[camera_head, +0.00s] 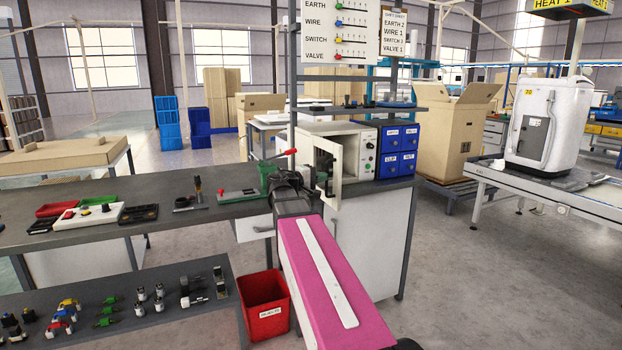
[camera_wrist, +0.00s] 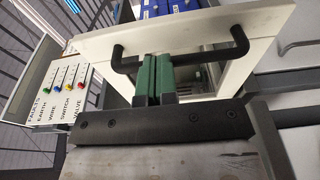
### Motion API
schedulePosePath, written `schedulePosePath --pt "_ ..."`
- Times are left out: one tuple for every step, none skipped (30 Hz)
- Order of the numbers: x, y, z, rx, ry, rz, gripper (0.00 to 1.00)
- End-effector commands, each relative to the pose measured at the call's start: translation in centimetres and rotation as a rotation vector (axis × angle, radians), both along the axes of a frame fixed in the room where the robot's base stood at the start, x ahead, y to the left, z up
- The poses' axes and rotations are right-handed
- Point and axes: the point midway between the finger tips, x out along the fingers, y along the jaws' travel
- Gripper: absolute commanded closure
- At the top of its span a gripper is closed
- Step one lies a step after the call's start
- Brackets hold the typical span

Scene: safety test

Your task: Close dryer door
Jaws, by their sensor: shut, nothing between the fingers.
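The dryer is a white box (camera_head: 362,140) with a control panel on the workbench. Its door (camera_head: 336,172), a pale frame with a window, stands open, swung out toward me. In the wrist view the door (camera_wrist: 240,25) shows close up with a black bar handle (camera_wrist: 205,58). My gripper (camera_wrist: 155,57) has its two green fingers together, with nothing between them. The fingertips overlap the middle of the handle in the picture; I cannot tell whether they touch it. In the head view my arm hides part of the bench, and my gripper's fingers are hard to make out.
The workbench (camera_head: 150,206) holds a green clamp with a red handle (camera_head: 265,178) left of the dryer. Blue drawers (camera_head: 400,150) stand just right of it. A red bin (camera_head: 264,306) is on the floor below.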

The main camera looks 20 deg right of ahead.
Motion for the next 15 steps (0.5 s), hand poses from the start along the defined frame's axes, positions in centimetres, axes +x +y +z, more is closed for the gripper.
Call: schedulePosePath --pt "-0.2 -1.0 0.0 0.000 0.000 -0.002 1.00" --pt "-0.3 -1.5 0.0 0.000 0.000 -0.002 1.00" --pt "-0.4 -2.1 0.0 0.001 0.000 -0.003 1.00" --pt "-0.4 -2.6 0.0 0.001 0.000 -0.003 1.00" --pt "-0.5 -3.1 0.0 0.001 0.000 -0.002 1.00" --pt "-0.5 -3.6 0.0 0.001 0.000 -0.002 1.00" --pt "-0.6 -4.1 0.0 0.001 0.000 -0.003 1.00" --pt "-0.6 -4.5 0.0 0.001 0.000 -0.003 1.00" --pt "-0.6 -5.1 0.0 0.001 0.000 -0.002 1.00" --pt "-0.6 -5.5 0.0 0.001 0.000 -0.002 1.00" --pt "-0.9 -5.9 0.0 0.001 0.000 0.017 1.00" --pt "-0.9 -6.5 0.0 0.001 0.000 0.042 1.00" --pt "-0.9 -6.9 0.0 0.001 0.001 0.059 1.00" --pt "-0.9 -7.3 0.0 0.001 0.001 0.077 1.00" --pt "-0.8 -8.0 0.0 0.001 0.000 0.101 1.00"
